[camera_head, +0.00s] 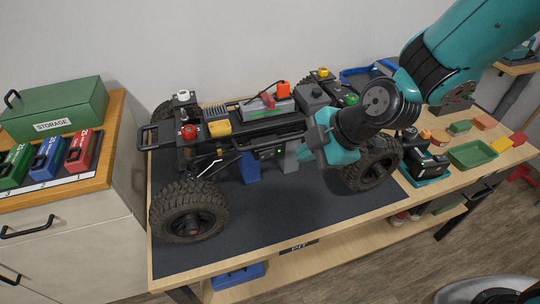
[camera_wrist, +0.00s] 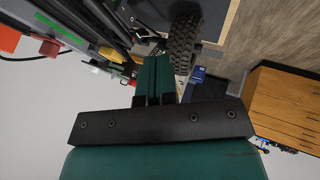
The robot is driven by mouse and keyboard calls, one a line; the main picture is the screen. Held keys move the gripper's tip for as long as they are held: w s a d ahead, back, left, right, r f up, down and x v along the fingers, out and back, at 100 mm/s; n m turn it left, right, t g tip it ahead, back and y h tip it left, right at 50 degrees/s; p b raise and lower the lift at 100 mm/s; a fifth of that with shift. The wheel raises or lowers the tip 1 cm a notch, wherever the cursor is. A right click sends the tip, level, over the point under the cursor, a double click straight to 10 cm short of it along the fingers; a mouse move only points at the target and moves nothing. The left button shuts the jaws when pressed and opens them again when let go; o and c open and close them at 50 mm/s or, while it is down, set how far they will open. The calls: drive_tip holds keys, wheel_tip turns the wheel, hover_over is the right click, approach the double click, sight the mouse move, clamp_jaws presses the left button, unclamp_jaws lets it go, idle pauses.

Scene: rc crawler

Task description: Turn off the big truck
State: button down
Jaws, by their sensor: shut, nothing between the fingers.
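The big truck (camera_head: 250,125) is a bare black chassis on large knobbly tyres, standing on a dark mat on the workbench. A small dark box with a green light (camera_head: 280,153) sits on its near side, between the front and rear wheels. My gripper (camera_head: 303,156) is shut and empty, just right of that box; I cannot tell whether it touches anything. In the wrist view my shut teal fingers (camera_wrist: 153,80) point along the truck's side toward a tyre (camera_wrist: 184,42). The box's light does not show clearly in the wrist view.
A blue support block (camera_head: 250,168) stands under the chassis. A smaller dark vehicle (camera_head: 425,158), a green tray (camera_head: 472,154) and loose coloured blocks lie to the right. A cabinet with a green storage box (camera_head: 55,108) and coloured cases is at left. The mat's front (camera_head: 290,215) is clear.

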sight(267, 155)
drive_tip(key=shift+a, duration=0.1)
drive_tip(key=w+a+f+p, duration=0.3)
drive_tip(key=w+a+f, duration=0.3)
drive_tip(key=f, duration=0.2)
drive_tip(key=shift+w+a+p, duration=0.25)
drive_tip(key=shift+a+p, duration=0.05)
drive_tip(key=shift+a, duration=0.05)
drive_tip(key=shift+w+d, duration=0.1)
idle(0.3)
